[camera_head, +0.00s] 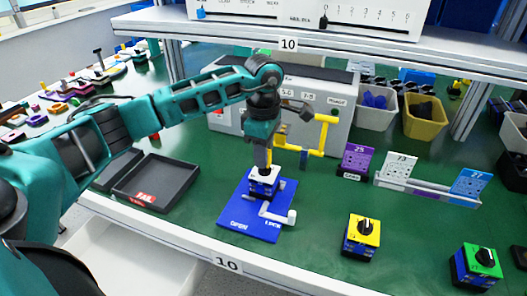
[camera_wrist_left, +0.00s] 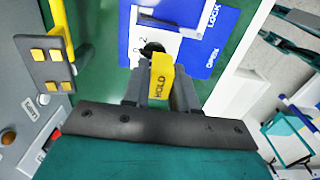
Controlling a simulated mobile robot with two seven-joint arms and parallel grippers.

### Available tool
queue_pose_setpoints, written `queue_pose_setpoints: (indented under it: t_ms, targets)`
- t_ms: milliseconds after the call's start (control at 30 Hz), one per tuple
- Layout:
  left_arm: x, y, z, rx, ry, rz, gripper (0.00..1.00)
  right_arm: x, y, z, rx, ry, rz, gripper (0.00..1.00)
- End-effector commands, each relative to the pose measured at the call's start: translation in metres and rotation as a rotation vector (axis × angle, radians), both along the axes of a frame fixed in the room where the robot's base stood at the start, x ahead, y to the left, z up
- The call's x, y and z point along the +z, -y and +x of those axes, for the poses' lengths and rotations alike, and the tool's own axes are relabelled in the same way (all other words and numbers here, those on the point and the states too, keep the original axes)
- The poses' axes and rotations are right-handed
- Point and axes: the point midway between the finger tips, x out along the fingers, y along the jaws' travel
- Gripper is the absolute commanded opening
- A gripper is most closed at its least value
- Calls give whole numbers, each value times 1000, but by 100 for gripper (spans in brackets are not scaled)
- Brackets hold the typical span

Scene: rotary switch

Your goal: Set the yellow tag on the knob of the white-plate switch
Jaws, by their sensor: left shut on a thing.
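The yellow tag (camera_wrist_left: 161,78), lettered HOLD, is gripped between the fingers of my left gripper (camera_wrist_left: 160,90) in the left wrist view. In the head view my left gripper (camera_head: 263,160) points down just above the white-plate switch (camera_head: 257,181). The switch has a white top and a blue body. In the wrist view its white plate (camera_wrist_left: 172,14) and black knob (camera_wrist_left: 152,48) show right beyond the tag. The tag overlaps the knob's edge in that view; I cannot tell whether they touch. In the head view the gripper mostly hides the knob. My right gripper is not in view.
The switch stands on a blue OPEN/LOCK board (camera_head: 238,218) with a white handle (camera_head: 290,216). A yellow handle (camera_head: 323,137) rises close behind my gripper. Yellow (camera_head: 362,230) and green (camera_head: 480,260) switches stand to the right. A dark tray (camera_head: 150,185) lies left.

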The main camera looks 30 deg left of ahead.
Motion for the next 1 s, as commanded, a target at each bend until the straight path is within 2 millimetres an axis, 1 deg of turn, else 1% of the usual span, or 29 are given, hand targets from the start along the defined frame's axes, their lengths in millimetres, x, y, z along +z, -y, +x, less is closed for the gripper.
queue_pose_setpoints:
  t_ms: [567,600,867,900,1000]
  targets:
    - [-16,0,0,1,-1,1,0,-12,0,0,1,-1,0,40]
    - [-15,0,0,1,-1,1,30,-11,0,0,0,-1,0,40]
    - [-15,0,0,0,-1,1,55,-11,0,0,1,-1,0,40]
    - [-15,0,0,0,-1,1,57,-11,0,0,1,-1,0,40]
    - [-15,0,0,0,-1,1,57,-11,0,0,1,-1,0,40]
